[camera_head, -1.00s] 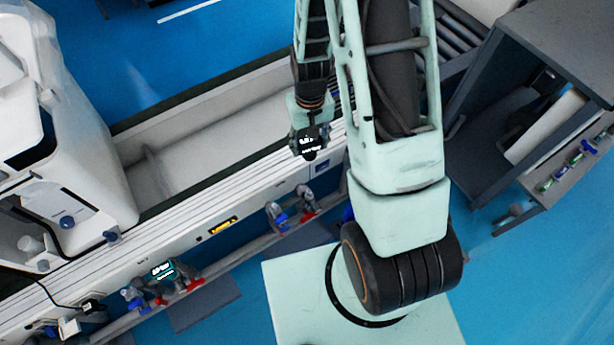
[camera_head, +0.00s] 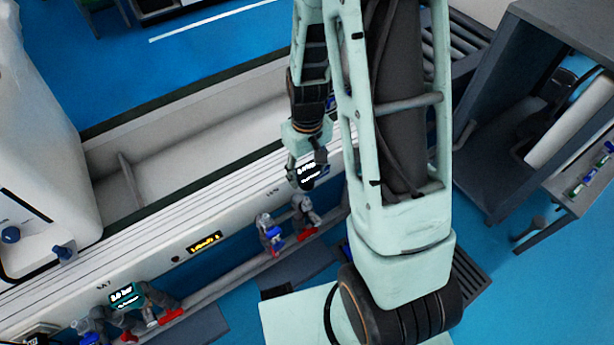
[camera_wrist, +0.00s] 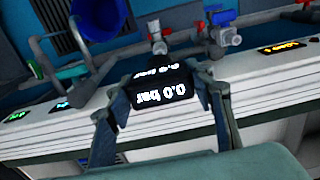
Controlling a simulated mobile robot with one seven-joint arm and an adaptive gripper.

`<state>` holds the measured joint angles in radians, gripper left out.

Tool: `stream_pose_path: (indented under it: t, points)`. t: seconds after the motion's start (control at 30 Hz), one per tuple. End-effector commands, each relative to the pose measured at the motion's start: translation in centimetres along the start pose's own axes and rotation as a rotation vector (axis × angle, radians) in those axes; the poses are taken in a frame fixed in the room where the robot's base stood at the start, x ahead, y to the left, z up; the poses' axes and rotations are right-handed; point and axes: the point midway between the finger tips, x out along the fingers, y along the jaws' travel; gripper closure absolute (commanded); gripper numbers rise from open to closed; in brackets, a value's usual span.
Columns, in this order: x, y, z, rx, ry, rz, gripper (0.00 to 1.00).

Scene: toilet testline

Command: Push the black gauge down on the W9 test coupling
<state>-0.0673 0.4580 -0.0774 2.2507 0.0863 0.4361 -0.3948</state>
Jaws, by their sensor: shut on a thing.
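My gripper (camera_head: 304,168) is shut on the black gauge (camera_head: 306,179), above the long white bench's front ledge. In the wrist view, the black gauge (camera_wrist: 165,84) sits between both fingers and its lit display reads 0.0 bar. A grey test coupling (camera_head: 284,226) with blue and red handles is on the bench front, below and left of the gauge; a faint label above it may read W9. Coupling parts also show behind the gauge in the wrist view (camera_wrist: 159,46). The gauge looks apart from the coupling in the head view; its underside is hidden.
A teal-lit gauge (camera_head: 127,296) sits on another coupling at lower left. A yellow display (camera_head: 204,242) is on the bench front between the couplings. A white toilet unit (camera_head: 40,190) stands at left. A grey shelf unit (camera_head: 540,90) stands at right.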

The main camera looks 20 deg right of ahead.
Motion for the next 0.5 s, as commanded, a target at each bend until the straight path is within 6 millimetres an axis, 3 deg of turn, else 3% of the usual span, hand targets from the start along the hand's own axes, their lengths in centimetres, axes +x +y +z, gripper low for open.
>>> stream_pose_path:
  t: [0.5]
  points:
    - [3.7, 0.0, 0.0, 0.0, -0.002, 0.0, 0.78]
